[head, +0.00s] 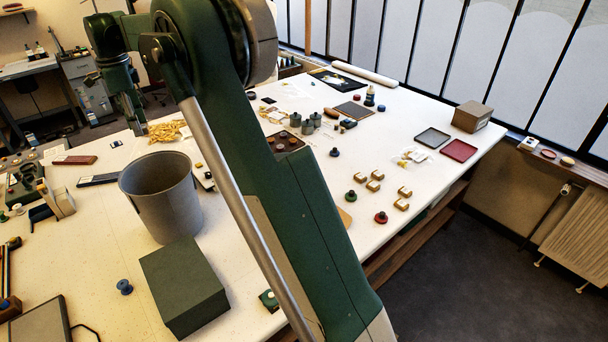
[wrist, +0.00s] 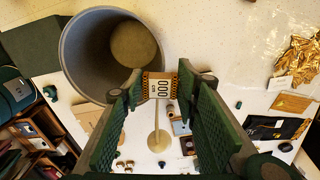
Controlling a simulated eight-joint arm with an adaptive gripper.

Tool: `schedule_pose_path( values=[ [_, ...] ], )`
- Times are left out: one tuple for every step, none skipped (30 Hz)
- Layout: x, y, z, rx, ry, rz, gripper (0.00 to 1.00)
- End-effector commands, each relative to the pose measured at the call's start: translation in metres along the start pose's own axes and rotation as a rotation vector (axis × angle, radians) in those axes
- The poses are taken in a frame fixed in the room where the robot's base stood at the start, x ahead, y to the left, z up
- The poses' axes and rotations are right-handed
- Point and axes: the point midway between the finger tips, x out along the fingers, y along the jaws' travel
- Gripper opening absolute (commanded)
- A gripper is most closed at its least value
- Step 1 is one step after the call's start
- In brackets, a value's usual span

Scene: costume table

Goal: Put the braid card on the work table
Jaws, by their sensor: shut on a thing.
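In the wrist view, the braid card (wrist: 159,87) is a small pale card with dark printed marks and yellow-black striped edges. My gripper (wrist: 160,90) is shut on it, one green ribbed finger at each side. The card is held above the white work table (head: 105,225). In the head view, my gripper (head: 137,122) hangs over the table's far left part, behind the grey bin. I cannot make out the card there.
The open grey bin (head: 160,205) stands close to my gripper; its rim also shows in the wrist view (wrist: 66,68). A dark green box (head: 183,290) stands in front of it. Golden trim (head: 166,132) and several small items lie around. Bare table shows left of the box.

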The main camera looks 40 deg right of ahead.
Motion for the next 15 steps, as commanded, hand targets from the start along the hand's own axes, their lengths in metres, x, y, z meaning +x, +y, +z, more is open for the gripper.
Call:
schedule_pose_path(
  values=[
    [0.0, -0.006, -0.019, 0.028, 0.0, 0.0, 0.23],
    [0.0, -0.009, -0.028, 0.044, 0.0, 0.0, 0.23],
    [0.0, -0.014, -0.041, 0.065, 0.0, 0.0, 0.23],
    [0.0, -0.017, -0.051, 0.081, 0.0, 0.0, 0.23],
    [0.0, -0.019, -0.061, 0.096, 0.0, 0.0, 0.23],
    [0.0, -0.023, -0.075, 0.117, 0.0, 0.0, 0.23],
    [0.0, -0.026, -0.084, 0.133, 0.0, 0.0, 0.23],
    [0.0, -0.028, -0.094, 0.149, 0.0, 0.0, 0.23],
    [0.0, -0.032, -0.108, 0.17, 0.0, 0.0, 0.23],
    [0.0, -0.034, -0.118, 0.185, 0.0, 0.0, 0.23],
    [0.0, -0.036, -0.128, 0.201, 0.0, 0.0, 0.23],
    [0.0, -0.039, -0.142, 0.222, 0.0, 0.0, 0.23],
    [0.0, -0.041, -0.151, 0.238, 0.0, 0.0, 0.23],
    [0.0, -0.043, -0.162, 0.254, 0.0, 0.0, 0.23],
    [0.0, -0.045, -0.175, 0.274, 0.0, 0.0, 0.23]
  ],
)
